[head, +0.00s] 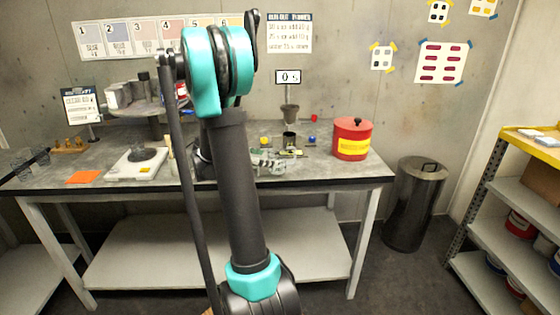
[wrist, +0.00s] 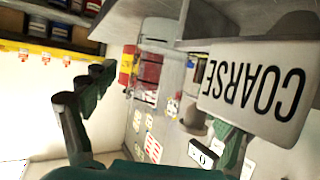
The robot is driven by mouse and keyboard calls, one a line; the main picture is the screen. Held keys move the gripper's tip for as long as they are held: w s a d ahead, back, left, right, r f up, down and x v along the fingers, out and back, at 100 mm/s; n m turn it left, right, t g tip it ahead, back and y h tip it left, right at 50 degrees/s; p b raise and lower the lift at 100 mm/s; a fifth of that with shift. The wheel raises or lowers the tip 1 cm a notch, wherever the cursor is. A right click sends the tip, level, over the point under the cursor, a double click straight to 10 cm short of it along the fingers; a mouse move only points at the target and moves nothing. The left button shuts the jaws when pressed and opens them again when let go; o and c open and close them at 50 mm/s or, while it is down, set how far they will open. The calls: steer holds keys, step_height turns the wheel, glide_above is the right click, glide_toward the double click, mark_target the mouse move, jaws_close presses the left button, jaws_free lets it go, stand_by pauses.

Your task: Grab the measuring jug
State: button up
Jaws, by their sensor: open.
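I cannot make out the measuring jug for certain in either view. A cluster of clear and pale items (head: 268,162) lies on the workbench (head: 330,170) just right of my arm in the head view, too small to tell apart. My arm hides part of the bench middle. In the wrist view my gripper (wrist: 160,112) is open, its dark green fingers spread with nothing seen between them. That view is upside down. A "COARSE" sign (wrist: 258,90) stands close to the camera, beside the right finger.
A red canister (head: 352,138) stands at the bench's right end. A funnel (head: 290,112) hangs above a dark cup. A scale (head: 135,166), an orange sheet (head: 85,177) and a turntable (head: 140,106) are left. A metal bin (head: 416,203) and yellow-topped shelf (head: 530,145) stand right.

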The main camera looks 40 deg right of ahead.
mark_target(279, 159)
steer(key=shift+x, duration=3.3)
steer(key=shift+c, duration=0.4)
steer(key=c, duration=1.3)
steer(key=shift+c, duration=0.2)
